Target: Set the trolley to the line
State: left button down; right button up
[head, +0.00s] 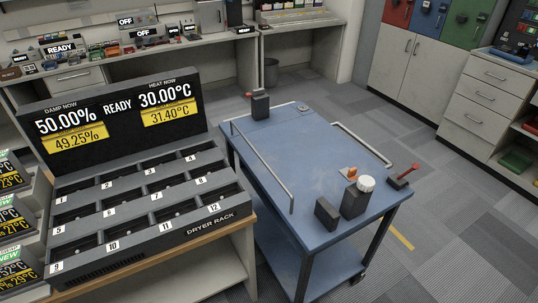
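A blue trolley (283,152) stands in the middle of the head view, to the right of the dryer rack. Its top carries metal rails, black boxes, a white-capped knob (366,184), an orange piece (350,173) and a red-handled lever (405,174) at the right corner. A lower blue shelf (328,268) shows beneath. A short yellow line (400,237) is on the floor just right of the trolley's near right side; the trolley may hide more of it. Neither of my grippers is in view.
The dryer rack (150,225), with numbered slots and a "READY" display, stands on a bench close to the trolley's left side. Drawers (484,98) and cabinets (405,55) line the right and back. Grey carpet (450,200) is clear to the trolley's right. A bin (271,72) stands behind.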

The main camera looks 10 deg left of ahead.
aim_at(308, 251)
jog(key=i+l+u, duration=0.25)
jog(key=l+u, duration=0.2)
jog(key=i+l+u, duration=0.2)
jog(key=l+u, duration=0.25)
jog(key=l, duration=0.2)
jog(key=l+u, duration=0.45)
jog(key=l, duration=0.2)
jog(key=l+u, duration=0.45)
jog(key=l, duration=0.2)
